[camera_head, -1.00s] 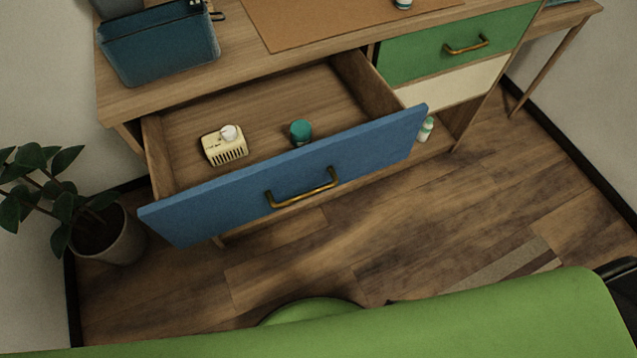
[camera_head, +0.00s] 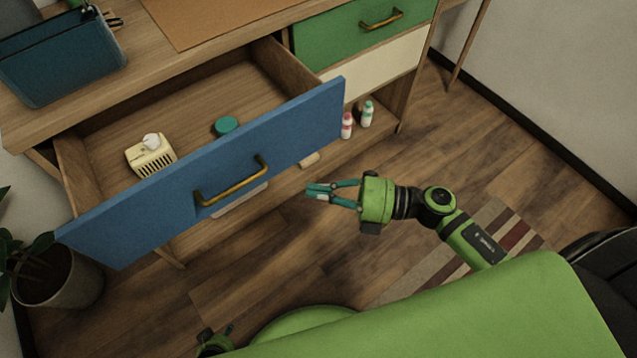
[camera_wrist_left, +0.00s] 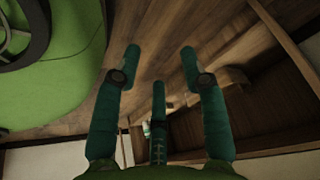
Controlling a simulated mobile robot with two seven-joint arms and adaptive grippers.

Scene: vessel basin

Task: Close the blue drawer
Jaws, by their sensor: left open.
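The blue drawer (camera_head: 125,219) stands pulled out of the wooden desk in the head view, with a brass handle (camera_head: 232,184) on its front. A cream slotted box (camera_head: 150,160) with a white knob and a teal round item (camera_head: 226,125) lie inside it. My right gripper (camera_head: 319,192) is to the right of the drawer front, with its teal fingertips close together, empty and apart from the handle. Whether it is open is unclear. My left gripper (camera_wrist_left: 160,62) has its fingers spread and empty in the left wrist view; only a little shows at the head view's bottom edge.
A green drawer (camera_head: 362,38) is shut at the right. Small bottles (camera_head: 367,113) stand on the low shelf beneath it. A blue bin (camera_head: 62,62) is on the desktop. A potted plant (camera_head: 60,280) stands at the left. The wooden floor (camera_head: 262,262) before the drawer is mostly clear.

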